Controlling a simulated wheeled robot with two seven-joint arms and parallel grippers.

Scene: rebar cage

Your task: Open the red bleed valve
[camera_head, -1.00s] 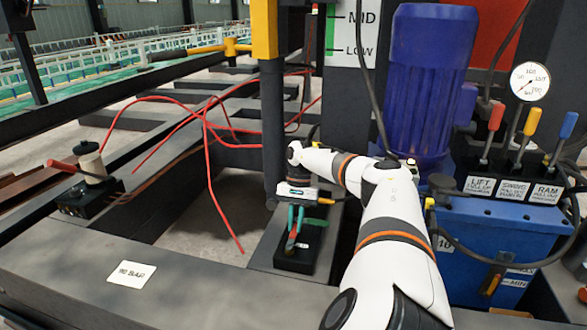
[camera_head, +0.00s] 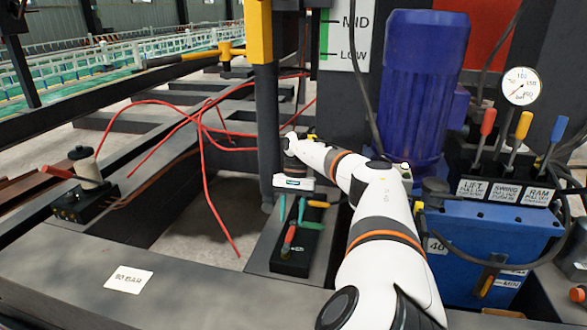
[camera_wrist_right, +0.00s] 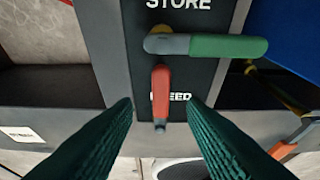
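The red bleed valve handle (camera_head: 289,238) sits on a black block (camera_head: 292,262). In the right wrist view the red handle (camera_wrist_right: 161,92) lies lengthwise along the block, over the partly covered "BLEED" label (camera_wrist_right: 184,97). My right gripper (camera_head: 292,213) is just above the handle in the head view. In the wrist view its two dark green fingers (camera_wrist_right: 159,108) are spread apart, one on each side of the handle's near end, with gaps between. My left gripper is not in view.
A green handle (camera_wrist_right: 228,46) points across the block beside the red one, near the "STORE" label (camera_wrist_right: 180,4). A yellow handle (camera_head: 318,204) is farther back. A blue tank (camera_head: 480,245) stands right, and a dark post (camera_head: 268,130) stands behind left. Red hoses (camera_head: 205,170) hang left.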

